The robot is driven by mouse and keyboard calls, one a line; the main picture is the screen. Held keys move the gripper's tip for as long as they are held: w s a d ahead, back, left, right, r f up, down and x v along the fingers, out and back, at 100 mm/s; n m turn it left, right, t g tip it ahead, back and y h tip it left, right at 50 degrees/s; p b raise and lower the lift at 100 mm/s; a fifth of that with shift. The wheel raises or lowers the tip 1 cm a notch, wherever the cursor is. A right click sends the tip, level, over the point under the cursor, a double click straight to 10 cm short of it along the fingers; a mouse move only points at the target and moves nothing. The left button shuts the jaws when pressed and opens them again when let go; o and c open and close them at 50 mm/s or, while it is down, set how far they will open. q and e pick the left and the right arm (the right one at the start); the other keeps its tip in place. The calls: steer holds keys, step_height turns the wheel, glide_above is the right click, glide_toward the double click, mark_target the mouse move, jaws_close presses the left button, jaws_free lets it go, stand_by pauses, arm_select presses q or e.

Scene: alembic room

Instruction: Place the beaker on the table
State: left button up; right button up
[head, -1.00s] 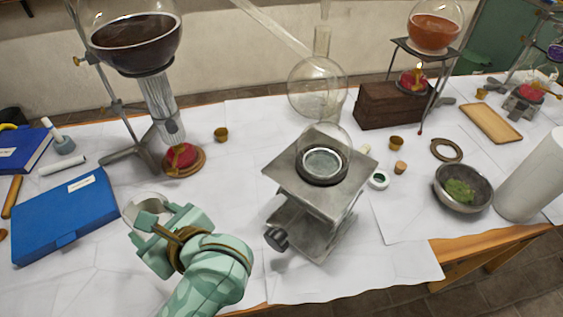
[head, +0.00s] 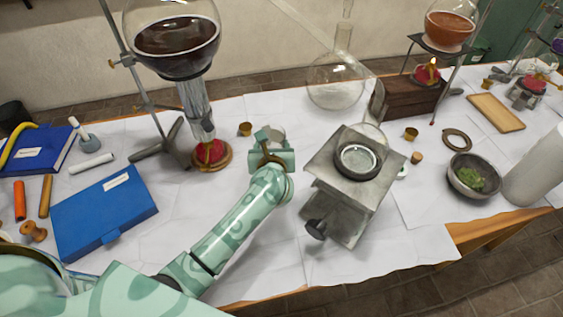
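My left gripper (head: 271,146) is over the white-papered table (head: 340,275), between the burner stand and the metal lab jack. It appears shut on a small clear glass beaker (head: 277,132), whose rim shows just past the fingers. The gripper hides most of the beaker, so I cannot tell whether its base touches the table. My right gripper is not in view.
The lab jack (head: 335,215) bearing a glass vessel stands close to the right. The red burner (head: 211,153) under a dark-filled flask (head: 178,38) and a small brass cup (head: 245,129) are to the left. A clear flask (head: 335,88) stands behind. Paper in front is clear.

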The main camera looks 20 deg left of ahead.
arm_select(q)
step_height(320, 180, down, 7)
steer(key=b, duration=0.2)
steer(key=shift+f+b, duration=0.1)
steer(key=shift+b, duration=0.25)
steer(key=shift+f, duration=0.3)
steer(key=shift+r, duration=0.15)
steer(key=o, duration=1)
steer(key=shift+f, duration=0.2)
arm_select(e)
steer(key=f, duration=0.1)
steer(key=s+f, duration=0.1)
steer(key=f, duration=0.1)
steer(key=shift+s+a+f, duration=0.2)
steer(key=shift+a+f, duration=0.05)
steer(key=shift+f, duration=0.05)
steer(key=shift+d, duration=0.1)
